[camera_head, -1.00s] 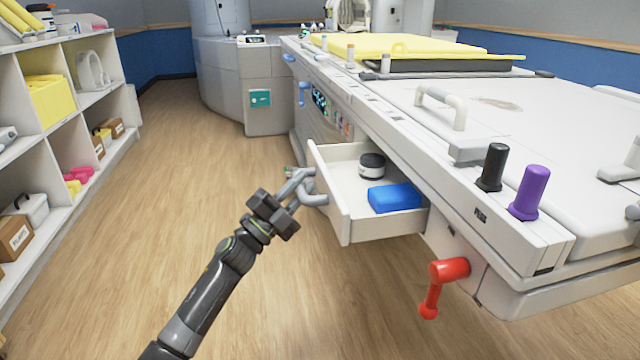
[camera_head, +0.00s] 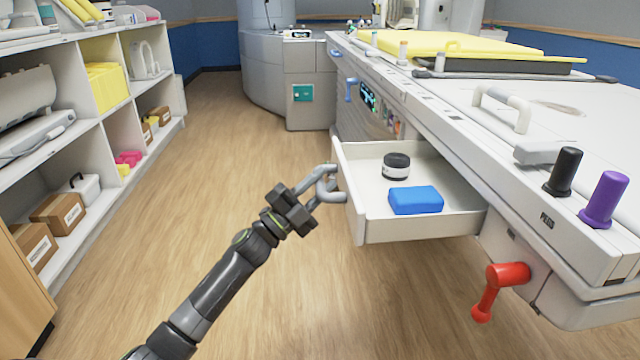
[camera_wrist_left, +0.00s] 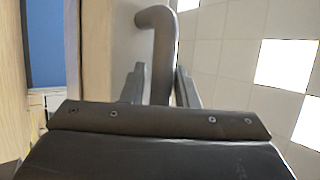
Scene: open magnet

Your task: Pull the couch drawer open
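The couch drawer (camera_head: 405,226) is white and stands well out from the side of the couch (camera_head: 450,150). Its grey handle (camera_head: 328,184) is on the front panel and also shows in the left wrist view (camera_wrist_left: 160,50) as a curved bar. My left gripper (camera_head: 312,190) is at this handle, with one finger on each side of the bar in the wrist view (camera_wrist_left: 160,88). It appears shut on the handle, though the contact itself is partly hidden. My right gripper is in neither view.
A black-and-white jar (camera_head: 396,167) and a blue block (camera_head: 416,200) are in the drawer. A red lever (camera_head: 497,287) sticks out from the couch at the right. Shelves (camera_head: 95,130) line the left. The wooden floor (camera_head: 200,190) between is clear.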

